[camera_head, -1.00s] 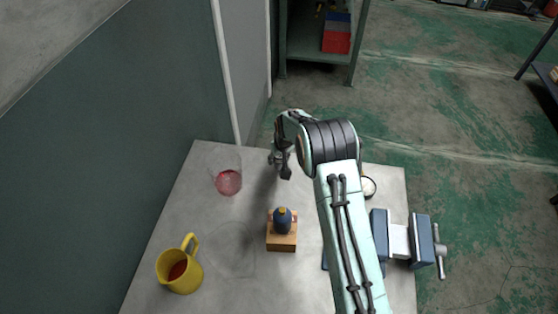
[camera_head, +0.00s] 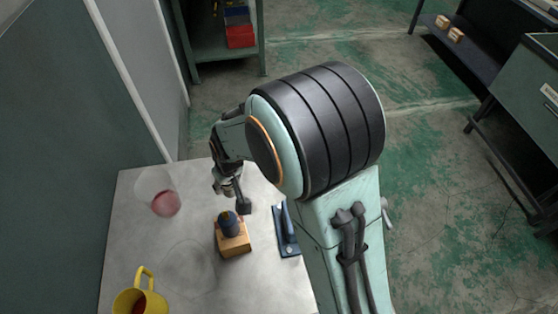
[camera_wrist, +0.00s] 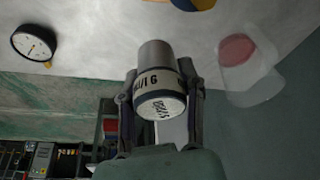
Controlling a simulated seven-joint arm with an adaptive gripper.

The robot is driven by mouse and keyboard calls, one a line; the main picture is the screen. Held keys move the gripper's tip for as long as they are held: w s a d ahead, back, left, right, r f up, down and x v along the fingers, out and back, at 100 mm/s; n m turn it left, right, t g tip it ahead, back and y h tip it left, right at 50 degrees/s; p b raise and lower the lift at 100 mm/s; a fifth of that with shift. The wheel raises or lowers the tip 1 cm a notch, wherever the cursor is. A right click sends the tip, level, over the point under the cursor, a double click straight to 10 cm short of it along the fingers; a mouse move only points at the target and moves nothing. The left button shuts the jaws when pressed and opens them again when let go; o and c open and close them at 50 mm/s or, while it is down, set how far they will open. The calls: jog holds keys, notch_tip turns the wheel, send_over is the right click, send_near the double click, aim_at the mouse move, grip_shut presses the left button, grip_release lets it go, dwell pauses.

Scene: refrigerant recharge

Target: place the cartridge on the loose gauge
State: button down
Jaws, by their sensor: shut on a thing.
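A grey cylindrical cartridge (camera_wrist: 158,80) with a white lettered band and lettered end is between the fingers of my gripper (camera_wrist: 160,92) in the wrist view. My gripper is shut on it, clear of the other things. In the head view my gripper (camera_head: 236,196) is beyond the wooden block, and the cartridge is hard to make out there. A round gauge (camera_wrist: 35,43) with a white dial and black rim lies on the table at the upper left of the wrist view, apart from the cartridge. The gauge does not show in the head view now; my arm covers much of that side.
A clear glass with red contents (camera_head: 160,192) and a yellow mug (camera_head: 139,303) stand left.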

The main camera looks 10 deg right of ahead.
jog(key=s+d+r+m+h, duration=0.1)
jog(key=d+r+m, duration=0.15)
jog(key=d, duration=0.55)
jog(key=s+d+r+m+h, duration=0.1)
jog(key=d+m, duration=0.2)
jog(key=d, duration=0.6)
jog(key=w+f, duration=0.3)
jog(key=w, duration=0.1)
jog(key=w+d+f, duration=0.1)
jog(key=w+f, duration=0.2)
jog(key=w, duration=0.1)
jog(key=w+d+f, duration=0.1)
jog(key=w+f, duration=0.2)
jog(key=w, duration=0.2)
jog(key=shift+w+f, duration=0.15)
jog(key=shift+f, duration=0.1)
jog(key=shift+x, duration=1.85)
jog(key=shift+f, duration=0.2)
jog(key=c, duration=0.7)
grip_release()
jog(key=shift+o, duration=0.2)
